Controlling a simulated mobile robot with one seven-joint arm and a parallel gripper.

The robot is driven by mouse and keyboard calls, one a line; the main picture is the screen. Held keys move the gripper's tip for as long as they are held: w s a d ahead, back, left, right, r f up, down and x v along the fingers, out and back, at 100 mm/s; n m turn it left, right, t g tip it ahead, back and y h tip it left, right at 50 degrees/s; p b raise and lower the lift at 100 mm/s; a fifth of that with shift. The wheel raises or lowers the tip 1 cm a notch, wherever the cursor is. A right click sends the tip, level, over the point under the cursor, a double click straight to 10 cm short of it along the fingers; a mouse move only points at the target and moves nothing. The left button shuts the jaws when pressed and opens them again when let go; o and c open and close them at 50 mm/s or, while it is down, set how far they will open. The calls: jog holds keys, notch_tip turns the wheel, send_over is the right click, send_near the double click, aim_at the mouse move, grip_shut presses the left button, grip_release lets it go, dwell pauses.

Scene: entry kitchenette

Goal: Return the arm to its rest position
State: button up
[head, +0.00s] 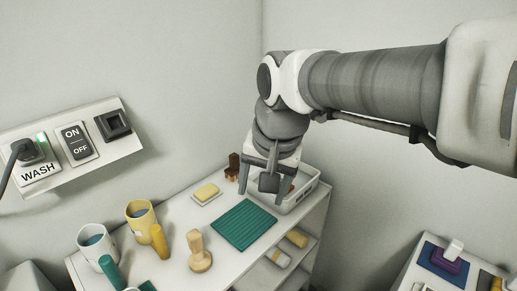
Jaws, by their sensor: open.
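My arm reaches in from the right and bends down over the far right end of the white counter (180,235). My gripper (262,194) points downward, open, in front of and above a white tray (300,199). I see nothing held between its fingers. The gripper hides part of the tray; a small reddish thing inside it shows only in part.
A green ribbed mat (244,225), a sponge on a dish (206,194), a wooden stamp-like piece (200,252), a yellow mug (141,218) and a white mug (95,243) stand on the counter. Walls close in behind. A switch panel (75,144) is at left.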

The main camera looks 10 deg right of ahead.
jog(key=s+d+f+n+t+h, duration=0.1)
jog(key=s+d+n, duration=0.3)
jog(key=s, duration=0.5)
jog(key=shift+s+d+f+n+t, duration=0.3)
jog(key=shift+d+t, duration=0.4)
jog(key=shift+d, duration=0.3)
